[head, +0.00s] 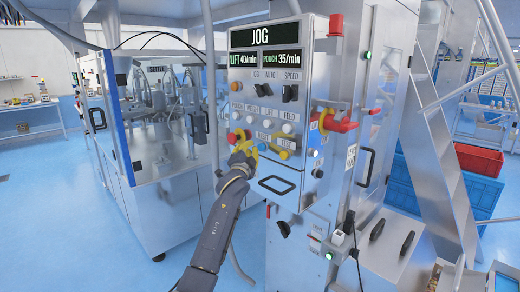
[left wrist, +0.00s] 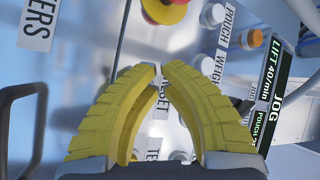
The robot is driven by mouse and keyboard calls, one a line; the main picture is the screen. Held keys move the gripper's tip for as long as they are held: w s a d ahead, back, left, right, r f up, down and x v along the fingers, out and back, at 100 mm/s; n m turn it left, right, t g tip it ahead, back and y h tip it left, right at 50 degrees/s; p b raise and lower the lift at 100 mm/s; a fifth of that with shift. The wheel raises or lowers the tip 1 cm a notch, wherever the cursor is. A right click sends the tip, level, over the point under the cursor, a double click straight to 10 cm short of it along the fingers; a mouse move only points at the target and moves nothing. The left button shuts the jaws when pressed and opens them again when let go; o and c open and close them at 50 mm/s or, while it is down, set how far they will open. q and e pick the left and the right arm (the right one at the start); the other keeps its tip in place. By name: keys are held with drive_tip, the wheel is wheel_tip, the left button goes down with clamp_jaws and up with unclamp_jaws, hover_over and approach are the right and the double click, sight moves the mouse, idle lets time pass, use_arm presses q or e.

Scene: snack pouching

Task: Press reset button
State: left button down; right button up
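The grey control panel (head: 243,85) fills the middle of the head view. My left gripper (head: 243,152) has yellow fingers and is up against its lower left part, just below the red mushroom button (head: 238,135). In the left wrist view the gripper's fingers (left wrist: 158,72) curve inward and their tips nearly meet, so it looks shut. A label reading "ESET" (left wrist: 160,97) shows between the fingers. The reset button itself seems hidden by the fingers, and I cannot tell whether they touch it. The red button (left wrist: 165,10) on its yellow base sits above the tips. My right gripper is not in view.
White buttons (head: 270,124) and black selector switches (head: 290,92) are higher up. A red handle (head: 340,124) juts out on the right side. A black-framed handle (head: 276,185) is below. The display (head: 262,36) reads JOG.

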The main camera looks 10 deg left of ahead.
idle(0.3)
use_arm(q)
drive_tip(key=shift+s+a, duration=0.45)
drive_tip(key=shift+s, duration=0.25)
drive_tip(key=shift+s+a, duration=0.45)
drive_tip(key=shift+s, duration=0.25)
drive_tip(key=shift+s+a, duration=0.45)
drive_tip(key=shift+s, duration=0.25)
